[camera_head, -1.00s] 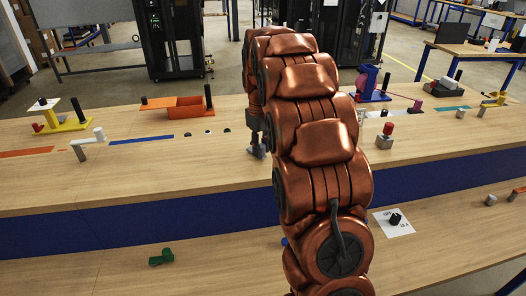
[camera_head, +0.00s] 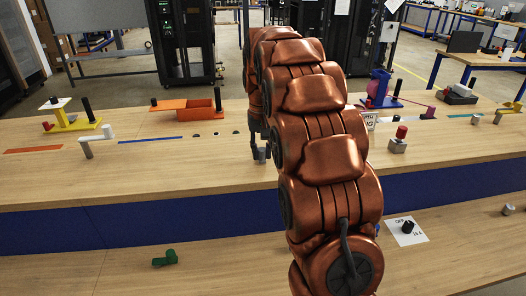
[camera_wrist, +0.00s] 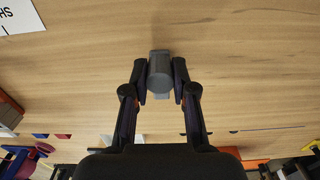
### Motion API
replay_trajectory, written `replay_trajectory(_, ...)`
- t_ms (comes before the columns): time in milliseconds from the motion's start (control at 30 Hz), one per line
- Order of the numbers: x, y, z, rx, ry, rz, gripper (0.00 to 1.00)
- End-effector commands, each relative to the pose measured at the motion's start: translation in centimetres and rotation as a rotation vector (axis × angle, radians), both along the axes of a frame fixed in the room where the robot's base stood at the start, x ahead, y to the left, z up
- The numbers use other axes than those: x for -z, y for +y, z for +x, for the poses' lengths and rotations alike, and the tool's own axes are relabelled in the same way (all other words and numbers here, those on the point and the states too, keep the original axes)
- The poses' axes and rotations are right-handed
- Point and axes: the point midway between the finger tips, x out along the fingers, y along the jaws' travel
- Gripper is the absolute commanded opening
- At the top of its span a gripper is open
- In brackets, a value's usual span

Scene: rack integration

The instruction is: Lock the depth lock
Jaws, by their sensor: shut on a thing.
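My gripper (camera_wrist: 161,80) is shut on a grey rounded knob (camera_wrist: 159,68) in the wrist view. One dark finger presses on each side, and a paler grey part shows just below the knob. I take the knob to be the depth lock, but no label on it is visible. In the head view, my gripper (camera_head: 261,153) is low at the wooden bench top, left of my copper arm, and the knob cannot be made out clearly.
A lower shelf holds a green part (camera_head: 165,258) and a black knob on a white plate (camera_head: 407,228).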

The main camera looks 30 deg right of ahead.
Motion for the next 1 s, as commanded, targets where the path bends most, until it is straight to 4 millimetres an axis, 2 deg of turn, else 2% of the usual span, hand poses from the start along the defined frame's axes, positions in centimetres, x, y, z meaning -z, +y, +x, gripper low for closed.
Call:
replay_trajectory(433, -0.09, 0.07, 0.13, 0.009, -0.004, -0.001, 0.00)
replay_trajectory(467, -0.09, 0.07, 0.13, 0.009, -0.004, -0.001, 0.27)
replay_trajectory(700, -0.06, 0.04, 0.08, 0.009, -0.002, 0.000, 0.51)
replay_trajectory(1000, -0.06, 0.01, 0.05, 0.010, -0.001, 0.000, 0.51)
